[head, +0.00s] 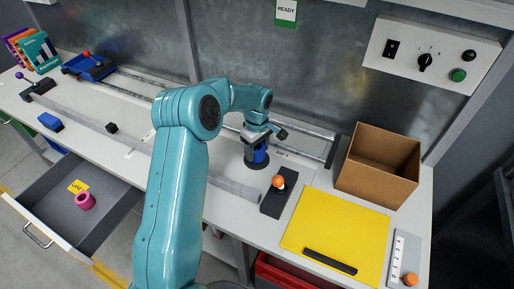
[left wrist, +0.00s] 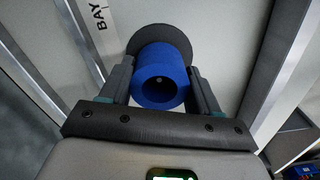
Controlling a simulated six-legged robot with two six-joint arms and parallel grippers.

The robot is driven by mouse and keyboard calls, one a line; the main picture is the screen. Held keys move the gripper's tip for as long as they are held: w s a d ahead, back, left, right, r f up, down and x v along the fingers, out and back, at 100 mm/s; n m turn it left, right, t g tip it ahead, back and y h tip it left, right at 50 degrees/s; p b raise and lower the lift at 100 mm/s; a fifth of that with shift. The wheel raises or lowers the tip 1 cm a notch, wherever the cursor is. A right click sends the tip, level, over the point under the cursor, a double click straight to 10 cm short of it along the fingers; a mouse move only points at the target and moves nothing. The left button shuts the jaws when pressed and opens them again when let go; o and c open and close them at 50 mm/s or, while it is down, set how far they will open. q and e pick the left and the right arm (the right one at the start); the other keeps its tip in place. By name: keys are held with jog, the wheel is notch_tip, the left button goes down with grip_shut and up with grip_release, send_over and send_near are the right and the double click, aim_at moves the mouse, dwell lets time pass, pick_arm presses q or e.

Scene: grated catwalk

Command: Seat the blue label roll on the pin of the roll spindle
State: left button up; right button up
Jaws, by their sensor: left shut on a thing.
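The blue label roll (left wrist: 160,68) is between the two fingers of my left gripper (left wrist: 160,90), which is shut on it. In the head view the gripper (head: 259,137) points down, with the blue roll (head: 261,156) below it. The dark round base of the roll spindle (left wrist: 160,38) lies behind the roll, and it also shows under the roll in the head view (head: 250,166). A small pale spot shows inside the roll's hole, perhaps the pin's tip. I cannot tell how far down the roll sits. My right gripper is not in view.
A joystick with an orange knob (head: 278,183) stands just in front of the spindle. A yellow mat (head: 335,232) and an open cardboard box (head: 379,165) are to the right. A rail runs behind. An open drawer (head: 72,218) holds a pink roll (head: 85,201).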

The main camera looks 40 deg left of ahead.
pick_arm(q)
jog(key=shift+f+b, duration=0.4)
jog(key=shift+f, duration=0.2)
jog(key=o, duration=1.3)
jog(key=shift+r, duration=0.15)
jog(key=shift+r+p, duration=2.35)
jog(key=shift+r, duration=1.55)
